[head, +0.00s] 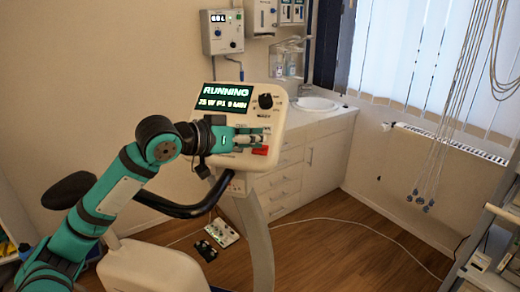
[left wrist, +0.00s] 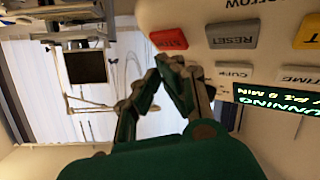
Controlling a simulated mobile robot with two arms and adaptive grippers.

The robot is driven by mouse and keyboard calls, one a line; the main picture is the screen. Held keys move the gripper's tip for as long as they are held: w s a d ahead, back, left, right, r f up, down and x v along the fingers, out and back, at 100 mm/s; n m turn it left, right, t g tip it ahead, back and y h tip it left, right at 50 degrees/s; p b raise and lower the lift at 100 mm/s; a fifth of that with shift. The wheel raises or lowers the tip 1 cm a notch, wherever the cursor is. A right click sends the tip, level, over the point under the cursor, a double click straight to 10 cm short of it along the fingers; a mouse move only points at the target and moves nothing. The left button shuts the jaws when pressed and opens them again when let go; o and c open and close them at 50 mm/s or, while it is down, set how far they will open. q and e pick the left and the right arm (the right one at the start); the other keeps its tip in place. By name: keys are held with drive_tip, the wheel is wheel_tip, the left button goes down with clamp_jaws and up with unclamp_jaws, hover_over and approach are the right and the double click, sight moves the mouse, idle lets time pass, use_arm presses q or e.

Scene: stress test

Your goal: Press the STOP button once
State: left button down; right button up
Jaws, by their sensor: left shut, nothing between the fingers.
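The console (head: 278,105) of an exercise bike has a lit display (head: 225,97) reading "RUNNING". The red STOP button (head: 260,150) is at the lower right of its panel; in the left wrist view the red button (left wrist: 168,39) shows beside a grey RESET button (left wrist: 232,35). My left gripper (head: 262,138) is shut and empty in front of the panel. Its fingertips (left wrist: 170,62) appear just beside the red button in the left wrist view. I cannot tell whether they touch the panel. The gripper hides part of the panel in the head view. My right gripper is not in view.
A yellow button (left wrist: 308,33) and grey CUFF (left wrist: 235,71) and TIME keys are close by on the panel. A black handlebar (head: 185,208) curves below the console. A cabinet with a sink (head: 315,104) stands behind. A cable crosses the wooden floor.

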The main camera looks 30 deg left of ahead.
use_arm(q)
drive_tip(key=shift+w+f, duration=0.1)
drive_tip(key=shift+f, duration=0.05)
drive_tip(key=shift+w+a+f, duration=0.1)
drive_tip(key=shift+w+f, duration=0.05)
drive_tip(key=shift+f, duration=0.05)
drive_tip(key=shift+w+f, duration=0.2)
drive_tip(key=shift+f, duration=0.1)
idle(0.8)
drive_tip(key=shift+r, duration=0.1)
drive_tip(key=shift+s+r+p, duration=0.45)
drive_tip(key=shift+r, duration=0.1)
drive_tip(key=shift+s+d+r+p, duration=0.2)
drive_tip(key=shift+s+r+p, duration=0.15)
drive_tip(key=shift+s+r, duration=0.25)
drive_tip(key=shift+s+d+r+p, duration=0.2)
drive_tip(key=shift+s+r+p, duration=0.15)
drive_tip(key=shift+r, duration=0.35)
drive_tip(key=shift+s+d+r+p, duration=0.2)
drive_tip(key=shift+s+r+p, duration=0.15)
drive_tip(key=shift+s+r, duration=0.25)
drive_tip(key=shift+w+r, duration=0.1)
drive_tip(key=shift+r, duration=0.05)
